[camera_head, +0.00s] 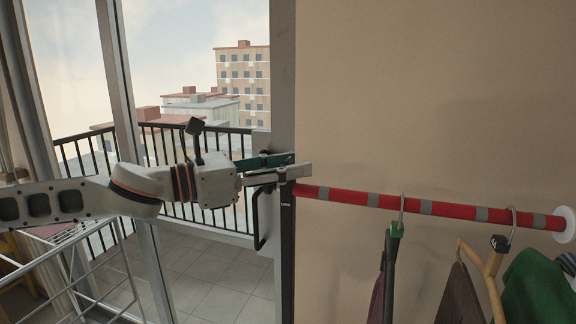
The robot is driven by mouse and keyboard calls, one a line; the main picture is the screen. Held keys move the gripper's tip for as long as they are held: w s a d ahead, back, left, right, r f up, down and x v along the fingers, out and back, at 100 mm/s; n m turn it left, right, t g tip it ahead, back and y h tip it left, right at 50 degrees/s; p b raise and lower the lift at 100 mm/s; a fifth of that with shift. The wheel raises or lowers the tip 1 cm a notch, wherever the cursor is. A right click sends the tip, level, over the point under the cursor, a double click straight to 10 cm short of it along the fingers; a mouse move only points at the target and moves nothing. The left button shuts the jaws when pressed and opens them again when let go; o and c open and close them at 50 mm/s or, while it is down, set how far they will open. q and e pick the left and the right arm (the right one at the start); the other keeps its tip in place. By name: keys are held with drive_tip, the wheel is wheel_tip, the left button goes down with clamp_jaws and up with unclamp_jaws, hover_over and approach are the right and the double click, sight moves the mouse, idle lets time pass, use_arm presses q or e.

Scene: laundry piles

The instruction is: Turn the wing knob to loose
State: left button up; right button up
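My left gripper (296,166) comes in from the left at the end of my grey arm. Its fingers reach the left end of a red rod with grey bands (355,197), beside the window frame. A dark upright strip (287,250) with a small pale label, too small to read surely, runs down just below the fingers. I cannot make out the wing knob; the fingers may hide it. The fingers lie close together, but whether they are shut on something is unclear. My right gripper is not in view.
The rod runs right to a round white wall mount (566,224). A green-topped hanger (391,250), a wooden hanger (492,270) and a green garment (538,290) hang there. A white drying rack (100,275) stands at lower left. Beige wall above the rod is clear.

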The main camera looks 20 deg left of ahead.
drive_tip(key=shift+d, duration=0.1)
use_arm(q)
clamp_jaws()
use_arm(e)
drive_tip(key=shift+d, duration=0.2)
